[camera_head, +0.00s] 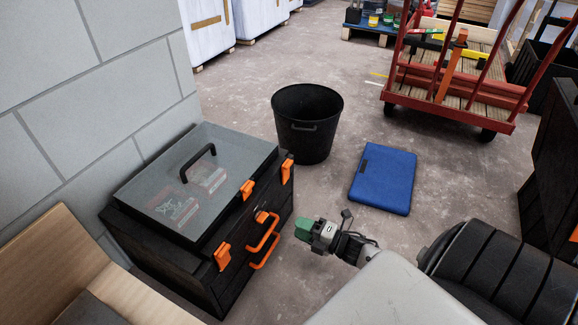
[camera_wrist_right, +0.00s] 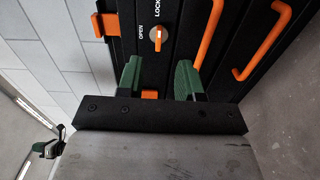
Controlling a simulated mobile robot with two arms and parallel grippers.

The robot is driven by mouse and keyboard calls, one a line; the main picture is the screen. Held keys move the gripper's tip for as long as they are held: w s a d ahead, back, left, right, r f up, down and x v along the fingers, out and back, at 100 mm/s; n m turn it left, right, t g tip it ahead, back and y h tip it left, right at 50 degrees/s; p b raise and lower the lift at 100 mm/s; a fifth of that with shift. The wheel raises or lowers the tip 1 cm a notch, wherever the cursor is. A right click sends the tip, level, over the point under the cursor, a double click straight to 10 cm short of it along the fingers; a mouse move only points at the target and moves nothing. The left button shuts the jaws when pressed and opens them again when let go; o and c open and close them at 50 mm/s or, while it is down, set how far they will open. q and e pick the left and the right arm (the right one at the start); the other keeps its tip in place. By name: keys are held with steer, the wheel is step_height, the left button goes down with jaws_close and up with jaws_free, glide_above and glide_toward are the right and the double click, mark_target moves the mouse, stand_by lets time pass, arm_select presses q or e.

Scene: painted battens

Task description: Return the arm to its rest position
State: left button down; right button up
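My right gripper (camera_head: 306,229) has green fingertips and is in front of the black toolbox (camera_head: 180,262), near its orange handles. In the right wrist view the two green fingers (camera_wrist_right: 158,80) stand apart with nothing held between them. Beyond them is the toolbox front with an orange knob (camera_wrist_right: 158,37) between the words OPEN and LOCK. The toolbox has a clear grey lid (camera_head: 190,180), which is down. A small green and dark part at the lower left of the wrist view may be my left gripper (camera_wrist_right: 46,148); its fingers cannot be made out.
A black bucket (camera_head: 308,125) stands behind the toolbox. A blue case (camera_head: 383,178) lies on the floor to the right of it. A red cart (camera_head: 455,108) stands at the back right. A block wall (camera_head: 85,95) rises at the left. Bare floor lies between the bucket and cart.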

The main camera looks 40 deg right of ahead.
steer(key=shift+s+d, duration=0.15)
steer(key=shift+s, duration=0.2)
stand_by(0.3)
